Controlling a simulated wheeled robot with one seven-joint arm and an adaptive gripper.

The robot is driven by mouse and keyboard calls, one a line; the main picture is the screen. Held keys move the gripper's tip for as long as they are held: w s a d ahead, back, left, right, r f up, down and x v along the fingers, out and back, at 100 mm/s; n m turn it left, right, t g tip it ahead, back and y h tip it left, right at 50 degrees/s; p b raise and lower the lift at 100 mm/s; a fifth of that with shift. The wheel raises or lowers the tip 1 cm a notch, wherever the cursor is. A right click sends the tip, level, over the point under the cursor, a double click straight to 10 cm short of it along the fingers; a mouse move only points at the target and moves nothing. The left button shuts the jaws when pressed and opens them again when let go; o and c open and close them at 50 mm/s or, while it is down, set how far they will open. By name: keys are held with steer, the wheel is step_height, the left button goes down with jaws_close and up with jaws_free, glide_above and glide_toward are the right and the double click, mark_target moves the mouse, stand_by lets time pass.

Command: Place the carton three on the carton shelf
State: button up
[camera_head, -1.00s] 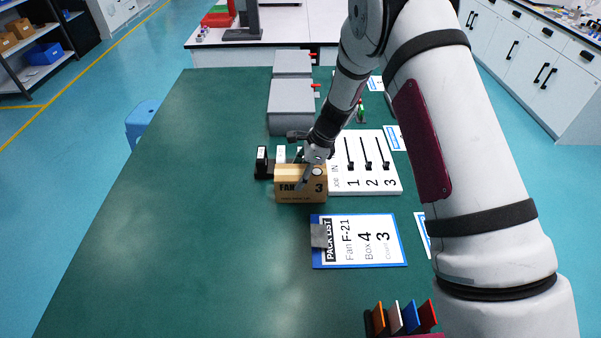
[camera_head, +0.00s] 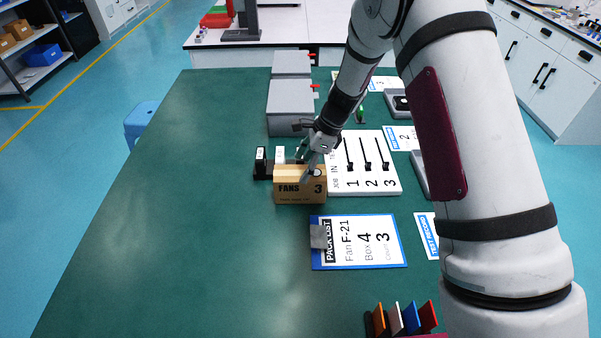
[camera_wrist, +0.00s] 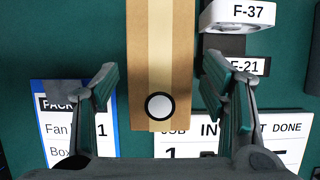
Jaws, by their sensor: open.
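A brown carton (camera_head: 288,190) marked "FANS 3" stands on the green table. In the wrist view the carton (camera_wrist: 136,60) shows its top with a pale tape strip and a round white spot with a dark rim. My gripper (camera_head: 312,170) is at the right part of the carton's top in the head view. In the wrist view its fingers (camera_wrist: 160,78) are spread wide, one on each side of the carton, with gaps showing. Whether they reach below its top edge is unclear. A rack of shelves (camera_head: 32,68) holding brown cartons is at the far upper left.
A white board (camera_head: 385,185) with black slots lies right of the carton. A blue clipboard (camera_head: 360,262) with a pack list lies in front. Fan holders (camera_head: 262,165) stand just behind the carton. Grey boxes (camera_head: 290,100) stand farther back. The table's left side is clear.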

steer(key=v, duration=0.8)
